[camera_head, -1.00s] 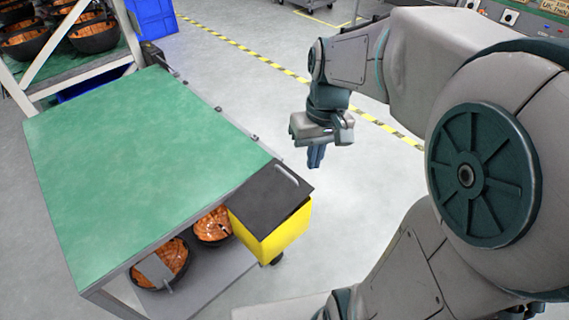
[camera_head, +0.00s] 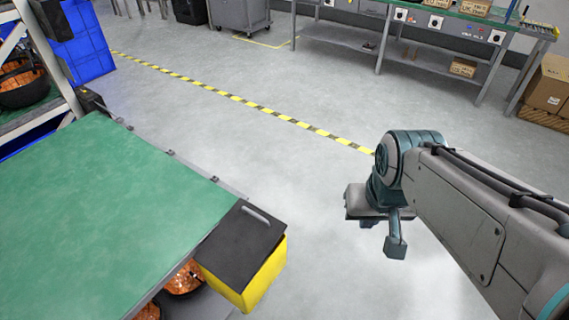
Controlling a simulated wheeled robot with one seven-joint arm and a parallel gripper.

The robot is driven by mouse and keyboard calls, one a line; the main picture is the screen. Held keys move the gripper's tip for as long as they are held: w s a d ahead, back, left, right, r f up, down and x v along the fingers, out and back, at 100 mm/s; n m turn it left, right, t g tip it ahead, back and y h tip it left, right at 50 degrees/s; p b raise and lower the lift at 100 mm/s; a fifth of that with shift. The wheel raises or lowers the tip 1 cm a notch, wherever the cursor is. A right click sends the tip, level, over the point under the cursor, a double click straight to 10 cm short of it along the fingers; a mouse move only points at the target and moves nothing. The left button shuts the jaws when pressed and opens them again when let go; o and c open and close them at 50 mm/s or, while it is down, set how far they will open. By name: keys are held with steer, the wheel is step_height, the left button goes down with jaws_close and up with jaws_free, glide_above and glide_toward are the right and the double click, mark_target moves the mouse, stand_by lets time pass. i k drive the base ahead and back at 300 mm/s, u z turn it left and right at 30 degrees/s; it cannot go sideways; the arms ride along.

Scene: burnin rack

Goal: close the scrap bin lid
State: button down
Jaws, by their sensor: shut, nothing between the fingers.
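The scrap bin (camera_head: 262,279) is a yellow box hung at the right end of the green-topped bench. Its black lid (camera_head: 236,246) lies flat over the top and looks closed, with a grey handle (camera_head: 256,214) near its far edge. My gripper (camera_head: 395,247) hangs over open floor to the right of the bin, clear of it, with its fingers pointing down. The fingers are together and hold nothing.
The green-topped bench (camera_head: 95,215) fills the lower left, with black bowls of orange parts (camera_head: 185,279) beneath. A rack and a blue bin (camera_head: 85,45) stand at upper left. A workbench (camera_head: 420,25) and cardboard boxes (camera_head: 547,85) are at the back right. The floor between is clear.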

mark_target(237, 248)
steer(key=z, duration=0.1)
steer(key=k, duration=0.65)
steer(key=u, duration=0.75)
steer(key=i, duration=0.5)
